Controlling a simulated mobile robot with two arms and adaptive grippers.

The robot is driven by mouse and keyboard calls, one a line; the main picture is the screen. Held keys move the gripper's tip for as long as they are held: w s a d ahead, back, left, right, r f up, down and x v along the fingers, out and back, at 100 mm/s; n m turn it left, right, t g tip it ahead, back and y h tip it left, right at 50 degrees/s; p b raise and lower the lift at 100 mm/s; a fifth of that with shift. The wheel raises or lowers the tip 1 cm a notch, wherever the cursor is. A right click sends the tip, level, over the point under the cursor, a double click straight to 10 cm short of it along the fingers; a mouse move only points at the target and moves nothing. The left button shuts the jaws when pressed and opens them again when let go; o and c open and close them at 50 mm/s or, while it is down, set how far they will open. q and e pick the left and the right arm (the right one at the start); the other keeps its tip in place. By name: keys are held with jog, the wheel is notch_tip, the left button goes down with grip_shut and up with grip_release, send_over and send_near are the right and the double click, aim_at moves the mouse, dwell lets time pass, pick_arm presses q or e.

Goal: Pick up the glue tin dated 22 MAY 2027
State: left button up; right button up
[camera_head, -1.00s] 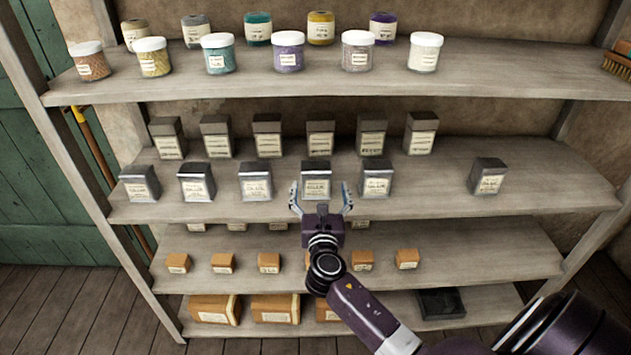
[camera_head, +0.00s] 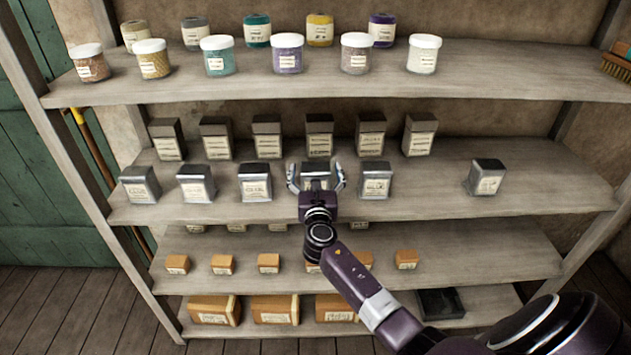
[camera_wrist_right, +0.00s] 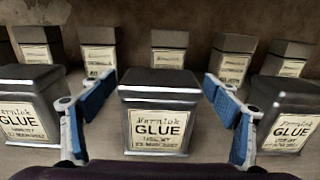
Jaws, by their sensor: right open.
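A grey glue tin (camera_head: 317,168) stands in the front row of the second shelf. My right gripper (camera_head: 316,182) is open in front of it, with one finger at each side. In the right wrist view the tin (camera_wrist_right: 159,112) stands upright between the open blue-padded fingers (camera_wrist_right: 160,105), with a gap on both sides. Its label reads GLUE; the small date line is too blurred to read surely. Similar glue tins stand to its left (camera_wrist_right: 28,105) and right (camera_wrist_right: 288,115), their dates also unclear. My left gripper is not in view.
A back row of taller grey tins (camera_head: 319,135) stands behind the front row. Jars (camera_head: 288,55) fill the shelf above. Small orange boxes (camera_head: 269,263) sit on the shelf below. There is free room on the second shelf between the front-row tins at right.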

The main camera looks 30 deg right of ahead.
jog(key=shift+c, duration=0.3)
jog(key=c, duration=1.5)
jog(key=shift+r, duration=0.15)
jog(key=shift+c, duration=0.9)
